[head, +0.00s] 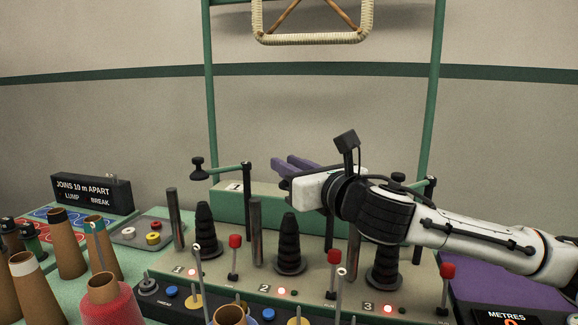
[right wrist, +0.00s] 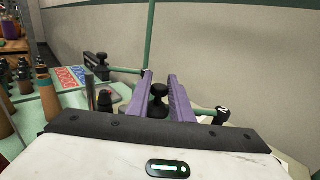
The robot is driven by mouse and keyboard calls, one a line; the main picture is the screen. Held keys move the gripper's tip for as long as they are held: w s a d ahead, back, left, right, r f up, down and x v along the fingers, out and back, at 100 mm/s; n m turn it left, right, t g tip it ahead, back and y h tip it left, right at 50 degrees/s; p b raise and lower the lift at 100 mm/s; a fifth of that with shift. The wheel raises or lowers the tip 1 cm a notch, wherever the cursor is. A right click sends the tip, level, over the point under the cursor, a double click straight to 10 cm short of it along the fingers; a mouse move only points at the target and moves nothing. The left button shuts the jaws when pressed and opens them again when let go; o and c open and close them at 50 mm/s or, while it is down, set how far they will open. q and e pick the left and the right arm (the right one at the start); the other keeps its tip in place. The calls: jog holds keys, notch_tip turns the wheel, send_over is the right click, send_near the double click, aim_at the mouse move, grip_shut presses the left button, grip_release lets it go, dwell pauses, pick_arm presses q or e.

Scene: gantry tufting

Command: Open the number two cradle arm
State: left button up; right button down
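The number two cradle arm (right wrist: 203,119) is green and shows in the right wrist view, running left from a post marked 2 (right wrist: 223,112) towards a black knob (right wrist: 158,92). My right gripper (head: 283,161) has two purple fingers, set apart. In the right wrist view, the fingers (right wrist: 160,76) stand either side of the knob; I cannot tell whether they touch it. In the head view the gripper hides this knob and most of the arm. My left gripper is not in view.
The number one cradle arm (head: 226,171) points left with its own knob (head: 197,167). A third knob (head: 398,178) stands behind my right forearm. Black cones (head: 290,245), grey rods (head: 255,230) and red-topped levers (head: 235,243) rise below the gripper. Yarn cones crowd the left.

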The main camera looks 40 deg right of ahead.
jog(key=shift+w+r+h+p, duration=0.2)
jog(key=shift+h+p, duration=0.1)
jog(key=shift+p, duration=0.15)
jog(key=shift+w+m+h+p, duration=0.6)
jog(key=shift+m+h+p, duration=0.2)
jog(key=shift+p, duration=0.2)
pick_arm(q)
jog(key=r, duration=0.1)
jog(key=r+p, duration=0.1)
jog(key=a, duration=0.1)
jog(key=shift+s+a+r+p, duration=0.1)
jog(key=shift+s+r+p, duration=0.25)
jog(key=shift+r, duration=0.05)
pick_arm(e)
jog(key=h, duration=0.1)
jog(key=w+m+h, duration=0.1)
jog(key=g, duration=0.1)
jog(key=shift+w+d+f+m+h, duration=0.25)
jog(key=shift+d+m+h, duration=0.05)
jog(key=shift+h, duration=0.1)
jog(key=c, duration=1.6)
grip_release()
jog(key=shift+c, duration=0.2)
